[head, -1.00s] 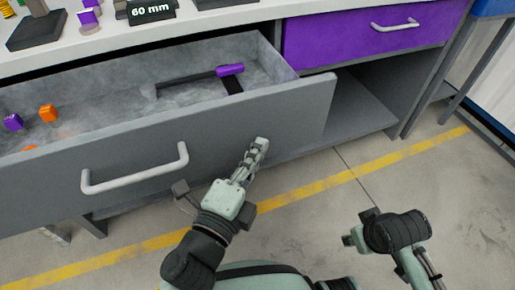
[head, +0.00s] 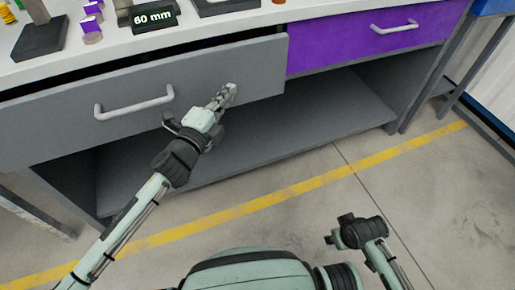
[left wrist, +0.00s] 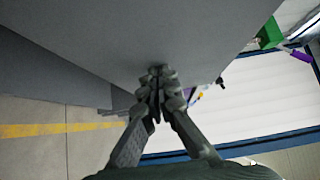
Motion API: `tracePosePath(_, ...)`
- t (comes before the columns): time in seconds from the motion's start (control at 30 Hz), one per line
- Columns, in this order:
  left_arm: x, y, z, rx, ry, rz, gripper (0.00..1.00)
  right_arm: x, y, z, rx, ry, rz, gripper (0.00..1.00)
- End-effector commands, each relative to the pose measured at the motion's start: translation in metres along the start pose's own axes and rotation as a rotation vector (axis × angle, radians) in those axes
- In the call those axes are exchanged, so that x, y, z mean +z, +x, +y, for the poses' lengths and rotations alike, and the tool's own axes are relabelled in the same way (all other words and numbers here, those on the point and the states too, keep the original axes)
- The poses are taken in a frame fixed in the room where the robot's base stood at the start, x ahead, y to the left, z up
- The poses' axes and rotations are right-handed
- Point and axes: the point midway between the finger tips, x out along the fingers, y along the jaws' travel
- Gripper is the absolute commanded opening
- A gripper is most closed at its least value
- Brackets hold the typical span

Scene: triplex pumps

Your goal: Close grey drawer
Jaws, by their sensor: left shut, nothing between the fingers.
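The grey drawer (head: 60,120) with its pale bar handle (head: 134,103) is pushed most of the way in. A thin dark gap shows above its front, under the worktop, and its inside is hidden. My left gripper (head: 231,90) is shut and empty, with its fingertips at the drawer front, right of the handle. In the left wrist view the shut fingers (left wrist: 157,72) reach the grey drawer front (left wrist: 150,30) and seem to touch it. My right gripper (head: 331,239) is low at the right, away from the bench; its fingers are too unclear to judge.
A purple drawer (head: 360,38) with its own handle is shut, to the right of the grey one. An open lower shelf (head: 300,115) lies underneath. The worktop holds a "60 mm" sign (head: 153,18) and small parts. The floor in front is clear, with a yellow line (head: 230,213).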

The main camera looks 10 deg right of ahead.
Motion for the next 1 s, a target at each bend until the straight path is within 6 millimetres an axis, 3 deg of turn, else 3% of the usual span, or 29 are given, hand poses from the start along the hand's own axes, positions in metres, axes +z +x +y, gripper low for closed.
tracePosePath(0.2, 0.030, 0.030, 0.001, 0.001, 0.001, -0.002, 0.00, 0.000, 0.001, 0.000, -0.001, 0.000, 0.001, 0.40)
tracePosePath(0.4, 0.046, 0.046, 0.001, 0.001, 0.001, -0.001, 0.00, 0.000, -0.001, 0.000, 0.000, 0.000, 0.000, 0.40)
tracePosePath(1.0, 0.057, 0.054, -0.001, -0.001, 0.001, -0.008, 0.00, -0.001, -0.003, 0.001, 0.002, 0.000, 0.000, 0.40)
